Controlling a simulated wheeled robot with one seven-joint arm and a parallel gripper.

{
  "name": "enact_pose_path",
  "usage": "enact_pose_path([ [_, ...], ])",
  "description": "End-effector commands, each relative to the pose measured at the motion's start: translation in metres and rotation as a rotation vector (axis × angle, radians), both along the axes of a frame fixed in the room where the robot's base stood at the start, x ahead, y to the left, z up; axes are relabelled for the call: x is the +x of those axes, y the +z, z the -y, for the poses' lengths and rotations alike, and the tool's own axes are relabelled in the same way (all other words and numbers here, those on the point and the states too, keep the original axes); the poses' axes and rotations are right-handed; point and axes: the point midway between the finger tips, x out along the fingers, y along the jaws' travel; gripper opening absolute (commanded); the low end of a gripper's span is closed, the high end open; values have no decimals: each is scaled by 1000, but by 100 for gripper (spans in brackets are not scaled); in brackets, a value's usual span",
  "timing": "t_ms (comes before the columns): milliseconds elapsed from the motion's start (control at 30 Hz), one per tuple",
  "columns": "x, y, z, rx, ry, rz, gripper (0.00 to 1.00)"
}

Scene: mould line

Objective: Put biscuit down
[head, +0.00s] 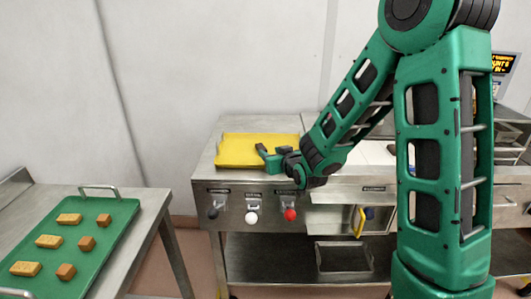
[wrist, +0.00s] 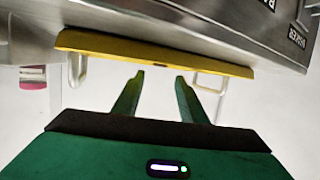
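Several light rectangular biscuits (head: 49,241) and smaller brown cube-shaped ones (head: 86,243) lie on a green tray (head: 110,242) at the lower left. A yellow tray (head: 240,150) sits on the steel machine. My gripper (head: 262,152) is at the yellow tray's right end, far from the green tray. In the wrist view its two fingers (wrist: 157,84) stand apart with nothing visible between them. The yellow edge (wrist: 150,54) lies just beyond the fingertips, with a small dark mark on it. I see no biscuit in the gripper or on the yellow tray.
The steel machine (head: 205,172) has black, white (head: 251,218) and red (head: 290,215) knobs on its front. A dark bin (head: 343,257) stands on its lower shelf. A steel table (head: 150,215) carries the green tray. A floor gap separates table and machine.

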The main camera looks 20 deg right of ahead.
Motion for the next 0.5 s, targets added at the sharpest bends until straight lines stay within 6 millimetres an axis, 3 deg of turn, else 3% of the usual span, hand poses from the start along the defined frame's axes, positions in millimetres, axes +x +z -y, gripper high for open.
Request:
enact_pose_path([
  [200,-30,10,3,-1,-1,1,39],
  [500,-41,13,3,0,0,0,39],
])
